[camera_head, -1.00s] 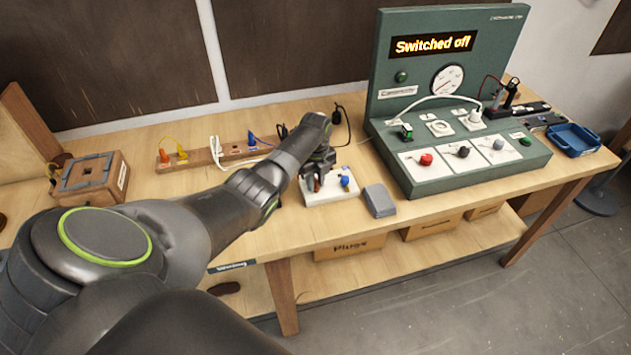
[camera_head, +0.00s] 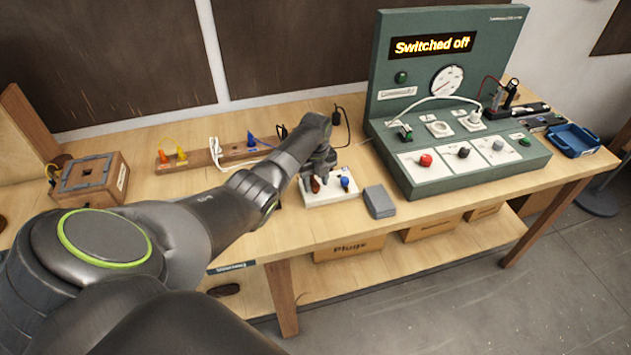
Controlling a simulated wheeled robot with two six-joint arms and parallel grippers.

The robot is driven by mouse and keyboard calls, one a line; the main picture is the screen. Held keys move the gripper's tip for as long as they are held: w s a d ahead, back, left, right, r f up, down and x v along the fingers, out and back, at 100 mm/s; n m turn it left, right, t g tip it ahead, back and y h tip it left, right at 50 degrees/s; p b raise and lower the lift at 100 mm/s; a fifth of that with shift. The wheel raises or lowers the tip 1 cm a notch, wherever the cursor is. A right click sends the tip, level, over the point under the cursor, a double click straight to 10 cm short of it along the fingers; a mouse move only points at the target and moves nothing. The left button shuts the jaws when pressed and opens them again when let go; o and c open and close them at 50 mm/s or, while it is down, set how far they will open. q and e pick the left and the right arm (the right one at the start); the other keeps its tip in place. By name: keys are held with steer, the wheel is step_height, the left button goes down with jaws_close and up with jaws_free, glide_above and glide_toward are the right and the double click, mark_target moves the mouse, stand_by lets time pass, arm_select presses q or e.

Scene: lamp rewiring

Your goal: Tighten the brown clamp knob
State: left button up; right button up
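The brown clamp knob (camera_head: 315,185) stands on the left part of a small white terminal block (camera_head: 330,197) on the bench. A blue knob (camera_head: 345,182) stands on the block's right part. My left gripper (camera_head: 320,176) points down over the block, right at the brown knob. The wrist hides most of the fingers, and I cannot tell whether they are closed on the knob. My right gripper is not in view.
A grey box (camera_head: 379,201) lies just right of the block. The green test panel (camera_head: 470,172) reads "Switched off". A wooden strip (camera_head: 200,158) with coloured plugs lies behind my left arm, and a wooden box (camera_head: 92,180) stands at left. The bench front (camera_head: 425,208) is clear.

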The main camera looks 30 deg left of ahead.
mark_target(316, 184)
arm_select(q)
steer(key=shift+s, duration=0.1)
step_height(316, 184, up, 17)
steer(key=b, duration=0.1)
steer(key=shift+r, duration=0.2)
stand_by(0.4)
stand_by(0.4)
